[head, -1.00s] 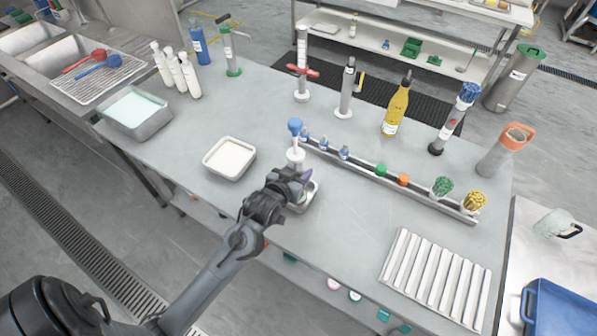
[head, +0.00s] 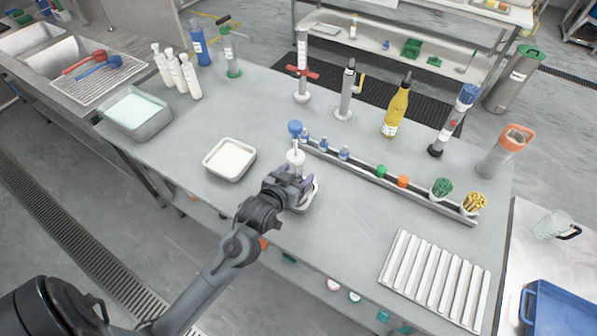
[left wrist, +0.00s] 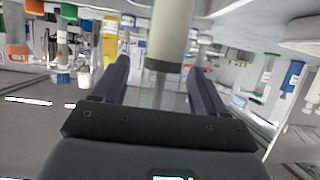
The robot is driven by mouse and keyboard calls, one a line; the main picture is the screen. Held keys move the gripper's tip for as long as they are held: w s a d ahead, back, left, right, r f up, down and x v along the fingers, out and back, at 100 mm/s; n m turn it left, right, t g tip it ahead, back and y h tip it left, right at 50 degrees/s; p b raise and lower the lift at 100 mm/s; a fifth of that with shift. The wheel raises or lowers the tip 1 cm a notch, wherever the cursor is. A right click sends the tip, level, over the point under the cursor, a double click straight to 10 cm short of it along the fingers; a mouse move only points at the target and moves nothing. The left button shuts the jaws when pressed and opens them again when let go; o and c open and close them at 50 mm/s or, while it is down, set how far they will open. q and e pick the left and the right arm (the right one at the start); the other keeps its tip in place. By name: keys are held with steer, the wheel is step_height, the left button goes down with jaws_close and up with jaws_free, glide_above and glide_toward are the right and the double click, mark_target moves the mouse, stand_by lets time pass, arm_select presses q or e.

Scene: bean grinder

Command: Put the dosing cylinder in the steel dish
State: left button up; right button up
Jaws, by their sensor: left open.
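The dosing cylinder (head: 296,156), pale with a blue knob on top, stands about upright at the middle of the front part of the table. Its lower end is hidden behind my left gripper (head: 299,179). The steel dish (head: 312,197) shows partly beside and under that gripper. I cannot tell whether the cylinder's base rests inside the dish. In the left wrist view, my left gripper (left wrist: 158,82) is open, with one finger on each side of a pale cylinder body (left wrist: 172,32) with a dark band. Gaps show between it and the fingers. My right gripper is not in view.
A white-filled tray (head: 230,159) stands left of the dish. Behind and right runs a long rail (head: 375,176) with small bottles, caps and cups. A ribbed white rack (head: 437,278) lies at front right. Bottles and tall tools stand at the back.

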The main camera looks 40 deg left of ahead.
arm_select(q)
steer(key=p+v, duration=0.1)
steer(key=v, duration=0.8)
steer(key=s+d+f+m+g+h, duration=0.1)
steer(key=s+d+f+g, duration=0.3)
steer(key=s, duration=0.4)
steer(key=s+d+f+m+g+h, duration=0.2)
steer(key=s+d+f+g, duration=0.3)
steer(key=s, duration=0.3)
steer(key=shift+f+m+g, duration=0.3)
steer(key=shift+f+m, duration=0.4)
steer(key=shift+m, duration=0.1)
steer(key=shift+r+p, duration=0.1)
steer(key=shift+p, duration=0.2)
step_height(320, 180, up, 32)
steer(key=p, duration=3.2)
steer(key=shift+r, duration=0.25)
